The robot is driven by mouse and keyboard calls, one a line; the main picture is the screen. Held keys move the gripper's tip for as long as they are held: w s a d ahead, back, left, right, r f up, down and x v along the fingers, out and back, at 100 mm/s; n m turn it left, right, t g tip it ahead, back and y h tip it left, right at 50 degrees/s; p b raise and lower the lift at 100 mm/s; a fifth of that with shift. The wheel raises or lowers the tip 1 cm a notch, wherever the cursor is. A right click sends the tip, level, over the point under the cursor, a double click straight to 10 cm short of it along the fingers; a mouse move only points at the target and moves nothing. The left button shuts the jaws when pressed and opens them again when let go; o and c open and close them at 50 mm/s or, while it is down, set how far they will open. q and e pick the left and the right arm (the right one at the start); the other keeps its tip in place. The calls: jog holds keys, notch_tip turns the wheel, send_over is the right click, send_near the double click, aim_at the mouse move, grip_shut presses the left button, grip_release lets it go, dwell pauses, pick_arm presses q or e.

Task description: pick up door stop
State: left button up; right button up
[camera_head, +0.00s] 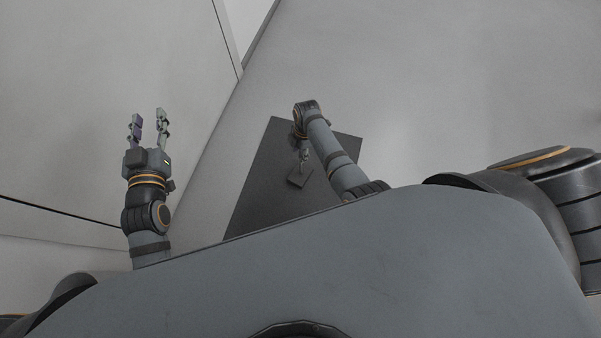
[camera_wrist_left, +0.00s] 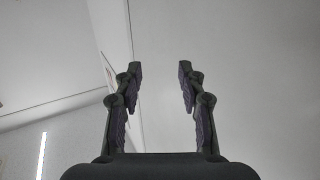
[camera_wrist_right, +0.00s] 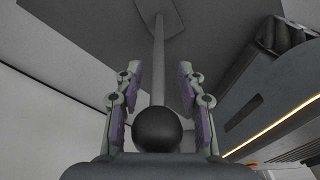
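The door stop appears as a thin rod with a dark round ball end (camera_wrist_right: 157,130) and a flat square base plate (camera_wrist_right: 172,14) in the right wrist view. In the head view its dark base plate (camera_head: 299,178) is on the dark table, and the rod is largely hidden by my right gripper. My right gripper (camera_wrist_right: 157,72) is open around the rod, with the ball between its fingers near the palm. A gap shows between the fingertips and the rod on both sides. My left gripper (camera_head: 148,114) is open and empty, away to the left; its spread fingers show in the left wrist view (camera_wrist_left: 159,70).
The dark table (camera_head: 262,185) has free room left of the door stop. Pale walls stand left of the table, and the grey floor is clear around and beyond it.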

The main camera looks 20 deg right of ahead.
jog(key=shift+f, duration=0.1)
jog(key=c, duration=0.4)
pick_arm(q)
jog(key=shift+s+r+t, duration=0.2)
jog(key=shift+s+r, duration=0.05)
jog(key=shift+r, duration=0.35)
jog(key=shift+s+r+t, duration=0.2)
jog(key=shift+r, duration=0.4)
pick_arm(e)
grip_shut()
